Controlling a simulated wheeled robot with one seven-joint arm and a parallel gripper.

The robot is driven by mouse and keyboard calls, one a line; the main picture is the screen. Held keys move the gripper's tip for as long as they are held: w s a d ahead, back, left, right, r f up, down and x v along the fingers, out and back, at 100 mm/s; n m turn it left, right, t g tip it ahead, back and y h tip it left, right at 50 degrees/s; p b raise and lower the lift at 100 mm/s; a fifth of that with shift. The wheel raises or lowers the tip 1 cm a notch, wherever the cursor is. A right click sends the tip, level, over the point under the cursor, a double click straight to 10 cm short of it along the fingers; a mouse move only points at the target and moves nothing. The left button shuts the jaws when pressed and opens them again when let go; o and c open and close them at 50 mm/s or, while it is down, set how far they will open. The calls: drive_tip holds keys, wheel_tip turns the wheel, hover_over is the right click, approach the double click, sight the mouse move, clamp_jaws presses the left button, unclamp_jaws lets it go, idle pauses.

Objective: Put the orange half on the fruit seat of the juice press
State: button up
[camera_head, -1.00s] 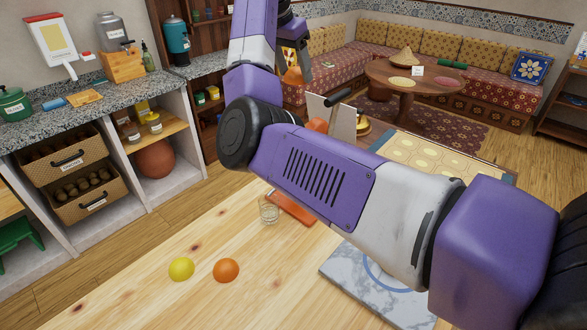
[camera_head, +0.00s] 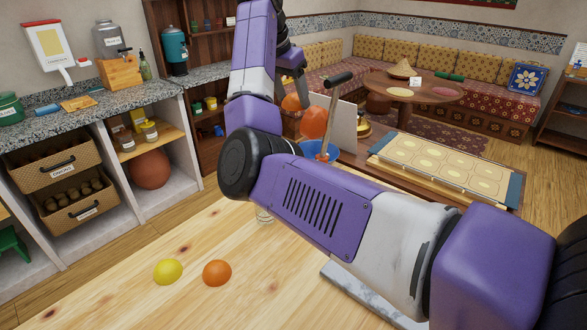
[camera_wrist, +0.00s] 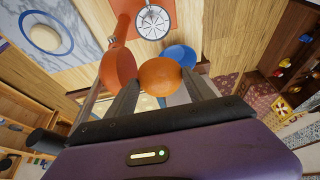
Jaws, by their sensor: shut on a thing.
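The orange half (camera_wrist: 160,77) is between the two fingers of my gripper (camera_wrist: 160,88) in the wrist view, its rounded side showing. In the head view it hangs (camera_head: 290,102) beneath my gripper (camera_head: 292,90), left of the juice press. The press has a red-orange dome (camera_head: 313,123) and a black-handled lever (camera_head: 341,78); the dome also shows in the wrist view (camera_wrist: 118,65), left of the orange half. My arm hides the press's lower part in the head view.
A blue bowl (camera_wrist: 180,56) is near the press. A marble board (camera_wrist: 62,20) lies at the left in the wrist view. The near counter is mostly clear.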

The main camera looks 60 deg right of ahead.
wheel_tip(320, 180, down, 19)
drive_tip(key=shift+r, duration=0.1)
idle(0.4)
drive_tip(key=o, duration=1.4)
drive_tip(key=v, duration=1.2)
drive_tip(key=shift+a, duration=0.1)
